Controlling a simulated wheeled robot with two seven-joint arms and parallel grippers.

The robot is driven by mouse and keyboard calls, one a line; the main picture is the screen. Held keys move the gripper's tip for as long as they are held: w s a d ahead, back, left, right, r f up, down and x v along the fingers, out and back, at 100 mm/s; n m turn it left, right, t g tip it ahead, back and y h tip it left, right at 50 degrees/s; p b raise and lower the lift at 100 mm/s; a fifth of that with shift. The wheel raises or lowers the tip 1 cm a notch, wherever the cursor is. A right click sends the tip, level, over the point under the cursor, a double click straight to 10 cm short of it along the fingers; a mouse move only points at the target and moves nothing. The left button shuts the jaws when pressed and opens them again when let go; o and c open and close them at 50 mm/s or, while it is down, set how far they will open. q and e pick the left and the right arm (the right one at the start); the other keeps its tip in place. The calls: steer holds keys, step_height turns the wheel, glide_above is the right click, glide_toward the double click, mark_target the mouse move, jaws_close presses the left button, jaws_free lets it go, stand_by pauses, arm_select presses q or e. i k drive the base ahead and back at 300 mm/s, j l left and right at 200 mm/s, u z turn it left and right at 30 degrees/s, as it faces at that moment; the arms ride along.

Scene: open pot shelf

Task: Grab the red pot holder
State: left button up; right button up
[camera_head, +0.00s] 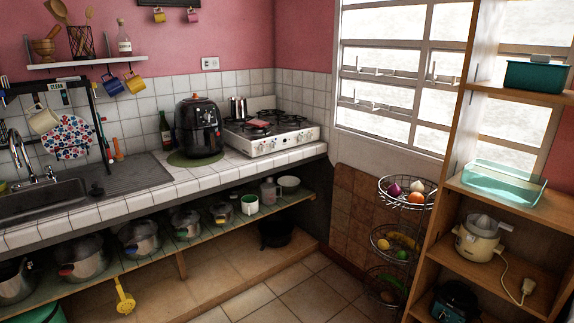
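Several metal pots stand in a row on the open shelf under the tiled counter. A red patch, which may be the red pot holder (66,270), is at the front of the large pot (86,262) at left. The pot to its right (143,240) has a blue patch at its front. Smaller pots farther right also carry small coloured patches, too small to make out. A dark red item (259,124) lies on the stove (268,137); I cannot tell what it is. Neither of my grippers shows in the head view.
The counter edge (110,210) overhangs the pot shelf (115,271). A yellow utensil (124,297) hangs below the shelf. A wire basket stand (396,240) and a wooden rack (437,210) stand at right. The tiled floor between is clear.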

mark_target(257, 123)
steer(key=i+u, duration=0.1)
steer(key=i, duration=0.6)
steer(key=i+l+u, duration=0.1)
steer(key=i, duration=0.65)
steer(key=i+l+u, duration=0.1)
steer(key=i+l, duration=0.15)
steer(key=i, duration=0.45)
